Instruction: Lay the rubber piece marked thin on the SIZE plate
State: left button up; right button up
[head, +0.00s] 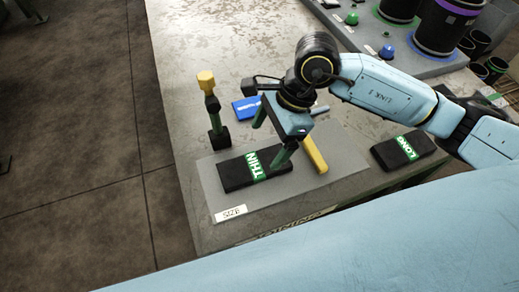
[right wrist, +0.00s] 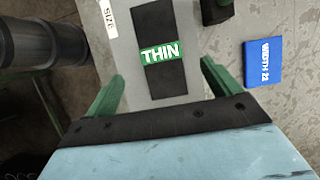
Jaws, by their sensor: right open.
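The black rubber piece marked THIN (head: 232,174) has a green label and lies flat on the grey SIZE plate (head: 290,188). The plate's white SIZE tag (head: 231,213) is at its near left corner. My right gripper (head: 272,136) is open, with green fingers over the far right part of the THIN piece. In the right wrist view the THIN piece (right wrist: 158,22) shows ahead of and between the spread fingers (right wrist: 160,85), touching neither in that picture. My left gripper is not in view.
A yellow bar (head: 314,154) lies right of the gripper. A black piece marked LONG (head: 385,154) lies farther right. A blue WIDTH 22 block (right wrist: 262,65) and an upright yellow-topped tool (head: 212,110) stand behind the plate. Black cylinders (head: 443,28) are at the far right.

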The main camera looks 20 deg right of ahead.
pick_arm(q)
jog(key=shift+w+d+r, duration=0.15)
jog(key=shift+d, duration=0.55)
pick_arm(e)
jog(key=v, duration=0.3)
jog(key=shift+d+r, duration=0.15)
jog(key=shift+r, duration=0.15)
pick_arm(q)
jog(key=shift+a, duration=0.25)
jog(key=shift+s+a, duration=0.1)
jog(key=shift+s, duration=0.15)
